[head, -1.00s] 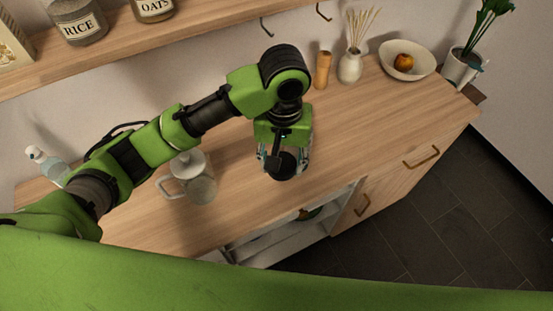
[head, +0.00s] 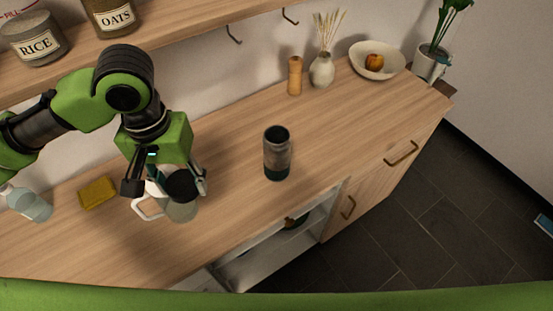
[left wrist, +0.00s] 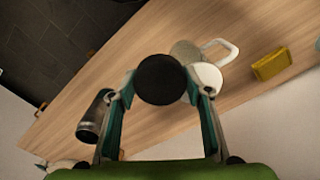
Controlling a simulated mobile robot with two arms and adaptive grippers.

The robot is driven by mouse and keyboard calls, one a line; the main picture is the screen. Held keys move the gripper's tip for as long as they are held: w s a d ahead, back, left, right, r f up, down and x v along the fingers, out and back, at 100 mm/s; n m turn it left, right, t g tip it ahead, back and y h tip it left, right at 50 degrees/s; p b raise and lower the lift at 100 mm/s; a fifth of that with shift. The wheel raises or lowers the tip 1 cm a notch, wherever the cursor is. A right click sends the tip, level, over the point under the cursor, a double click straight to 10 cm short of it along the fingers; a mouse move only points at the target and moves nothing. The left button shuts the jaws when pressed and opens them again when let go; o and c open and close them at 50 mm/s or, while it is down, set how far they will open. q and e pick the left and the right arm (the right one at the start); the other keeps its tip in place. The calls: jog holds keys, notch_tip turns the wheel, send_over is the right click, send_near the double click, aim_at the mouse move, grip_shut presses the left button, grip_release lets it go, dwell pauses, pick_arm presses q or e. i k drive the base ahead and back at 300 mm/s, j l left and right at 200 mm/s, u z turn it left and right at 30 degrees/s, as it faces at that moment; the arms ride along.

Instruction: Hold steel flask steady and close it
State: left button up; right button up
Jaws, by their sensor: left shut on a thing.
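The steel flask (head: 277,160) stands upright on the wooden counter, grey with a dark green base. Its top looks dark and open. My left gripper (head: 170,186) is shut on a round black lid (head: 182,186), held above and in front of the glass jug, to the left of the flask. In the left wrist view, the lid (left wrist: 161,80) sits between the fingertips. The flask (left wrist: 91,116) shows there at lower left, apart from the gripper and partly behind a finger. My right gripper is not in view.
A glass jug with a white handle (head: 148,208) stands below the gripper. A yellow sponge (head: 97,192) and a clear bottle (head: 32,206) are at left. A wooden mill (head: 295,76), vase (head: 321,71) and fruit bowl (head: 362,63) stand at the back. Counter around the flask is clear.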

aim_at(276, 139)
jog(key=u, duration=0.4)
jog(key=k+l+u, duration=0.1)
jog(key=l+u, duration=0.2)
jog(key=k+l+u, duration=0.15)
jog(key=l+u, duration=0.15)
jog(key=l, duration=0.2)
jog(key=k+l+u, duration=0.15)
jog(key=l+u, duration=0.15)
jog(key=k+l+u, duration=0.3)
jog(key=k+l, duration=0.25)
jog(key=l, duration=0.15)
jog(key=k+l, duration=0.2)
jog(key=l, duration=0.15)
